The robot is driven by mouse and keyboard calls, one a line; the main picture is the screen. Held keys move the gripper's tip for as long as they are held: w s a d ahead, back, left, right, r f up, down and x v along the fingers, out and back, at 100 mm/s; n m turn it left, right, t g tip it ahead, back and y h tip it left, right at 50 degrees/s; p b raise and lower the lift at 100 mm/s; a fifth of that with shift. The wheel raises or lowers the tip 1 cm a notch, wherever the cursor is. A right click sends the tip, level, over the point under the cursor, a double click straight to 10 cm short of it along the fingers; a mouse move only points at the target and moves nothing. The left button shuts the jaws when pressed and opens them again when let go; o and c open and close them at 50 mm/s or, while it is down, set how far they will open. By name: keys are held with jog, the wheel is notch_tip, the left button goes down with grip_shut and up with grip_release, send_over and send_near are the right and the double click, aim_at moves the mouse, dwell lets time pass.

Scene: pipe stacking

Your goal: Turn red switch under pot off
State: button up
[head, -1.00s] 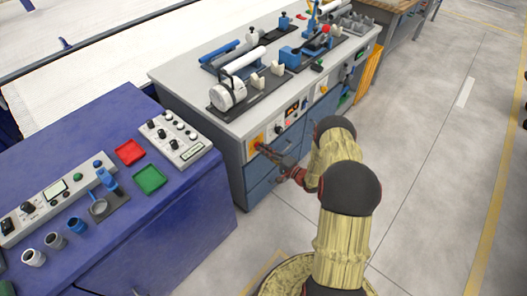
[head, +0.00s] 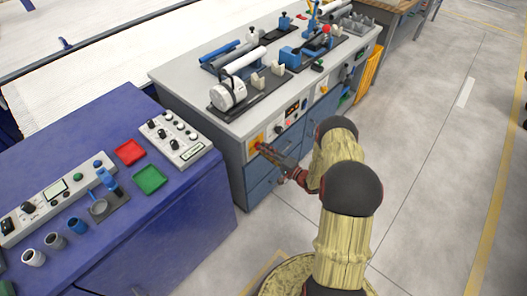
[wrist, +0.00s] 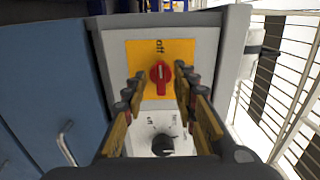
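The red switch (wrist: 161,76) sits on a yellow plate (wrist: 185,51) at the centre of the wrist view. Its handle stands nearly upright in that view, below a turned "off" label (wrist: 159,46). The yellow plate also shows in the head view (head: 252,147), on the near end of the grey bench's front. My gripper (wrist: 159,79) is open, with one finger on each side of the switch. Small gaps show between fingers and handle, and I see no clear contact. In the head view my gripper (head: 266,149) is at the plate and partly hides the switch.
A black knob (wrist: 163,145) on a white panel lies below the switch in the wrist view. The grey bench (head: 180,86) carries several fixtures. A blue cabinet (head: 190,205) with trays stands left of it. Open floor (head: 430,190) lies to the right.

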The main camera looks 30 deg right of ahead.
jog(key=v, duration=1.1)
jog(key=shift+s, duration=0.15)
